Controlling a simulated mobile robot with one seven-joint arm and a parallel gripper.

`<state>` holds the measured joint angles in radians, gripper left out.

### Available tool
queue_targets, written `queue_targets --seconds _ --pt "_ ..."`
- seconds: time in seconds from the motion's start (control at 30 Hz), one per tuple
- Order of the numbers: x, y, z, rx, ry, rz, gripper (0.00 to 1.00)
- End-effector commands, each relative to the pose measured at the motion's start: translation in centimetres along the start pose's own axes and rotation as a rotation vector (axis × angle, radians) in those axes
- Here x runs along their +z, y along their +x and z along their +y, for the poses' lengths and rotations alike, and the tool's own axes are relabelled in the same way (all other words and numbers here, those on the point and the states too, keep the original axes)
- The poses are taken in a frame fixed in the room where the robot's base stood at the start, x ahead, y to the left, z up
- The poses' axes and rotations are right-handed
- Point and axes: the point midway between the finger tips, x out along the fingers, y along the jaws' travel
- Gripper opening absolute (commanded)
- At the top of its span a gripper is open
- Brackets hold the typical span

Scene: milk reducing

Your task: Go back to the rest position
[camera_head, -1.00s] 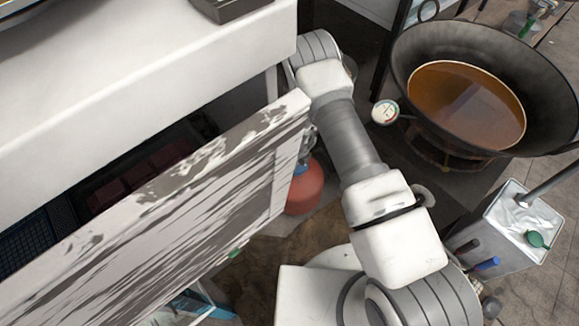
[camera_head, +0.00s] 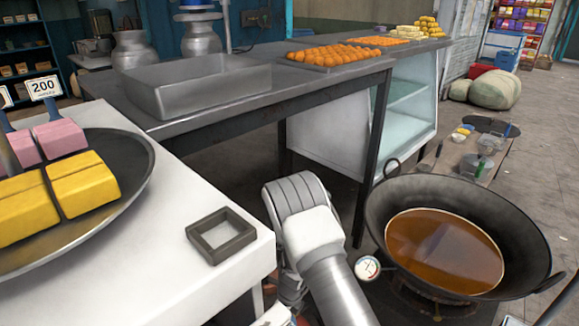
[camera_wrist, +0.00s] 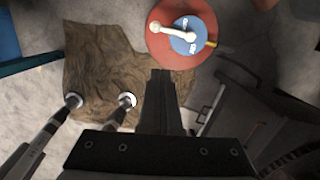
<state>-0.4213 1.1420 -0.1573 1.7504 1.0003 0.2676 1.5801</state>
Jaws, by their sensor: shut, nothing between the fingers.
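My gripper (camera_wrist: 162,76) shows in the wrist view with its dark fingers together and nothing between them. It points down over the floor, with its tips in front of a red gas cylinder (camera_wrist: 164,51) with a blue top. I cannot tell whether there is contact, but no grip on the cylinder shows. In the head view, part of my arm hangs between the white counter and the big pan; the gripper itself is out of that view.
The white counter (camera_head: 190,178) is close at left, with a square metal frame (camera_head: 221,236) on it. A wide black pan (camera_head: 515,225) of brown liquid stands at right. A steel table (camera_head: 225,108) is behind. A brown patch (camera_wrist: 95,62) lies on the floor.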

Motion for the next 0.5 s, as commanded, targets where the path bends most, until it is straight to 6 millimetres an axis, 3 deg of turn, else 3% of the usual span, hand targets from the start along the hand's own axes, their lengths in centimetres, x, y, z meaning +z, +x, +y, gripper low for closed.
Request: queue_targets --seconds 0.17,0.3,0.5 --pt "1.5 -3.8 -0.8 0.000 -0.093 -0.042 0.00" --pt "3.0 -9.7 -1.5 -0.007 -0.255 -0.099 0.00" --pt "3.7 -18.2 -1.8 -0.037 -0.513 -0.164 0.00"
